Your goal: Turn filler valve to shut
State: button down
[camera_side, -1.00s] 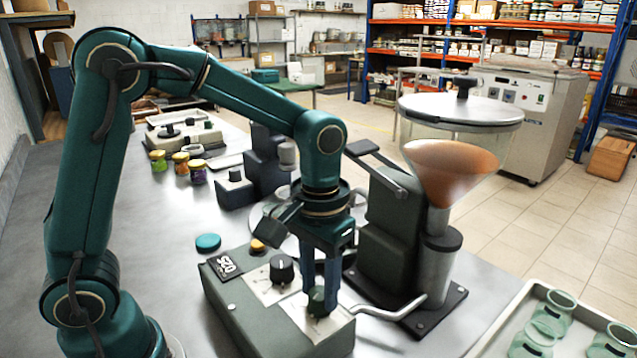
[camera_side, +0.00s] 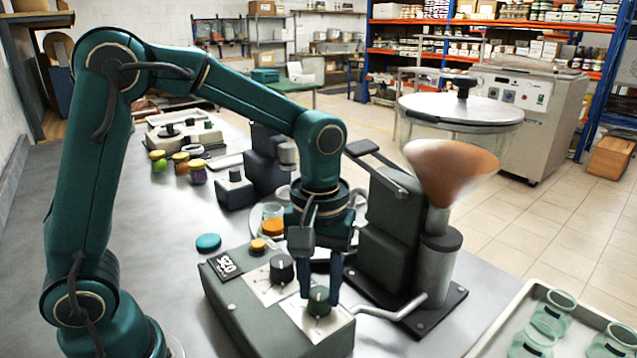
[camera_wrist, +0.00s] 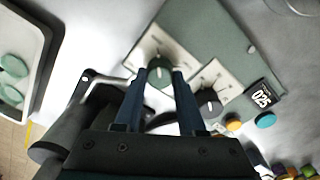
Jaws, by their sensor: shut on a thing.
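The filler valve knob (camera_side: 319,301) is a dark green knob on a pale plate at the right end of the grey-green control box (camera_side: 235,310). My gripper (camera_side: 320,294) points straight down, its blue fingers shut on this knob. In the wrist view the knob (camera_wrist: 160,74) sits between my fingertips (camera_wrist: 160,76), with a pale pointer line on it. The plate's markings are too small to read. The funnel-shaped filler (camera_side: 452,170) with orange contents stands behind and right of the box.
A black knob (camera_side: 282,268) sits beside the green one. An orange button (camera_side: 258,245), a teal disc (camera_side: 208,242) and a dark "025" display (camera_side: 226,264) are near the box's left end. A metal pipe (camera_side: 385,312) runs close on the right. A tray (camera_side: 490,335) holds green glass jars.

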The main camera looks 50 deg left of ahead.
aim_at(320, 292)
jog(key=shift+w+r, duration=0.1)
jog(key=c, duration=0.5)
grip_release()
jog(key=shift+r, duration=2.55)
